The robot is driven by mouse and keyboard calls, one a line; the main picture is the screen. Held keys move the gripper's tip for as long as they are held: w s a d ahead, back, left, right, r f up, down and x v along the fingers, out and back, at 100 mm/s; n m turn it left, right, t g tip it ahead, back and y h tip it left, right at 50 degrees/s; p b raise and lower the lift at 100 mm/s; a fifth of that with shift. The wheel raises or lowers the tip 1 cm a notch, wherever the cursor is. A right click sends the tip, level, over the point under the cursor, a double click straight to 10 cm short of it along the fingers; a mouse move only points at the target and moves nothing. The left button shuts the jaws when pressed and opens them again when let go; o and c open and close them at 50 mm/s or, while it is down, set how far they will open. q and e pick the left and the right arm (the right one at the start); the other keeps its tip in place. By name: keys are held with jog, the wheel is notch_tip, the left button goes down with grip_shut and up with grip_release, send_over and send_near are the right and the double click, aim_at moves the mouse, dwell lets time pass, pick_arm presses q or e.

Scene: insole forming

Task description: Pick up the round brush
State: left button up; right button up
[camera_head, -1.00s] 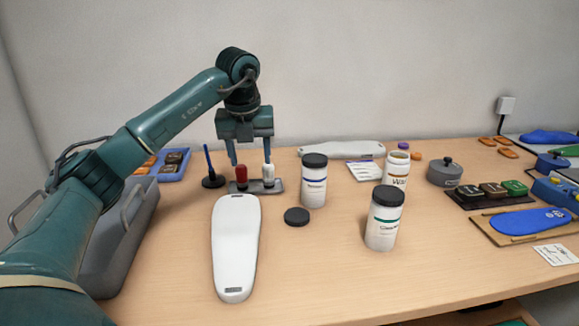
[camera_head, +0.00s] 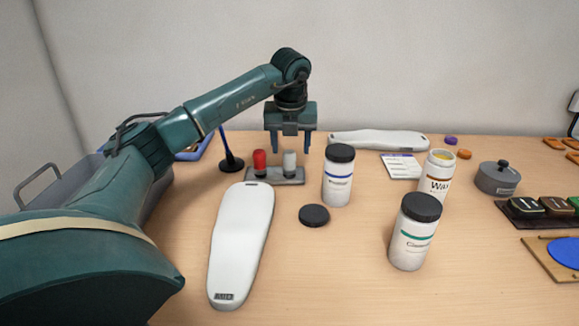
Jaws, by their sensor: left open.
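A small grey stand (camera_head: 276,179) holds two upright tools, one with a red handle (camera_head: 260,162) and one with a white-grey handle (camera_head: 290,164). A thin dark-blue stick with a wide black base (camera_head: 231,162) stands just left of the stand. I cannot tell for sure which of these is the round brush; no bristles show. My left gripper (camera_head: 290,148) is open and empty, with its fingers pointing down. In the picture its fingertips lie on either side of the white-grey handle's top; whether it is around the handle or behind it is unclear. My right gripper is not seen.
A white insole-shaped form (camera_head: 240,243) lies in front of the stand. A blue-banded jar (camera_head: 338,176), a black lid (camera_head: 314,215), a green-banded jar (camera_head: 414,233) and an open wax jar (camera_head: 437,176) are to the right. Another white form (camera_head: 377,140) lies behind.

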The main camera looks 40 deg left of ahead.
aim_at(289, 152)
pick_arm(q)
jog(key=x, duration=0.5)
jog(key=shift+s+a+f, duration=0.1)
jog(key=shift+s+f, duration=0.1)
jog(key=c, duration=1.1)
